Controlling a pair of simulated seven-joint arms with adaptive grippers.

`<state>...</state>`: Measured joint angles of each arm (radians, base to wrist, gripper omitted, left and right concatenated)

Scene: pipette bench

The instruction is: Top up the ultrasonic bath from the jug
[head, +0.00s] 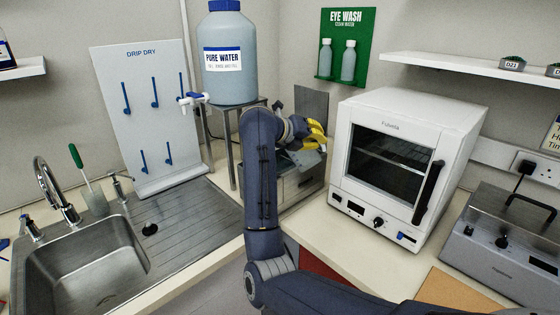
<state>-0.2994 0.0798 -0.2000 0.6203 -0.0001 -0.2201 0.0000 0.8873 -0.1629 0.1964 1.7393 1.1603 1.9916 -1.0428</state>
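My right gripper (318,137), with yellow fingers, is at the back of the bench, above a steel box-shaped unit (290,188). A grey panel (312,104) stands upright behind it. This unit may be the ultrasonic bath, but my arm hides much of it. A pale grey shape (308,160) shows just under the fingers; I cannot tell whether it is the jug or part of the unit. I cannot tell whether the fingers are shut on anything. No jug shows clearly. My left gripper is out of view.
A pure water bottle (224,85) with a tap stands left of my arm. A white oven (405,160) stands close to the right. A lidded steel unit (510,245) is at far right. A sink (80,265) and drying rack (140,110) are at left.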

